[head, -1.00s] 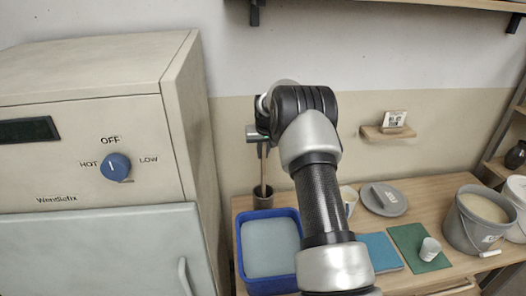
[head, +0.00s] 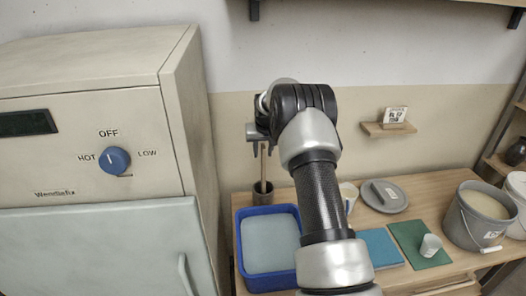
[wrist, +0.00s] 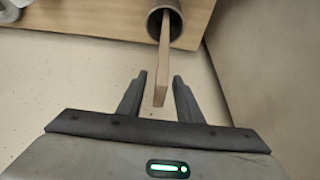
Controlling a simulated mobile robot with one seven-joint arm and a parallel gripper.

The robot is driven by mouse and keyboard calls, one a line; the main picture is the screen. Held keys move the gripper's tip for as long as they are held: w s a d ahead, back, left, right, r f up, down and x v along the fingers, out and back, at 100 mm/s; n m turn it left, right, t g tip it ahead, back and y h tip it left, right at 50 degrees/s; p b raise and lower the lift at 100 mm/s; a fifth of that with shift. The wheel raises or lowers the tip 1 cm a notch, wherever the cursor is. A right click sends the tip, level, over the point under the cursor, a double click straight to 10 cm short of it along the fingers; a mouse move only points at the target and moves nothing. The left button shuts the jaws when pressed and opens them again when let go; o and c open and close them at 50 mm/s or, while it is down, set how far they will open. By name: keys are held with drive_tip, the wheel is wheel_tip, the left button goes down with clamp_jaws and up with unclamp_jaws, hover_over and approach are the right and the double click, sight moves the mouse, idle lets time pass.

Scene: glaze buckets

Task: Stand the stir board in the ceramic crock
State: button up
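The stir board (head: 263,164) is a narrow wooden strip standing in the dark ceramic crock (head: 262,194) at the back left of the bench, close to upright. In the wrist view the board (wrist: 164,50) has its lower end inside the crock (wrist: 175,32), and its top end lies between my fingers. My gripper (wrist: 161,77) is open, with a gap showing on each side of the board. In the head view my gripper (head: 261,146) is above the crock, around the board's top, partly hidden by my wrist.
A blue tub (head: 240,262) stands just in front of the crock. The beige kiln-like cabinet (head: 185,110) rises close on the left. A mug (head: 347,194), a grey plate (head: 396,204), blue (head: 381,250) and green (head: 408,237) mats and a grey bucket (head: 470,232) are to the right.

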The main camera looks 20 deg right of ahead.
drive_tip(key=shift+r, duration=0.1)
drive_tip(key=v, duration=1.7)
drive_tip(key=shift+s, duration=0.15)
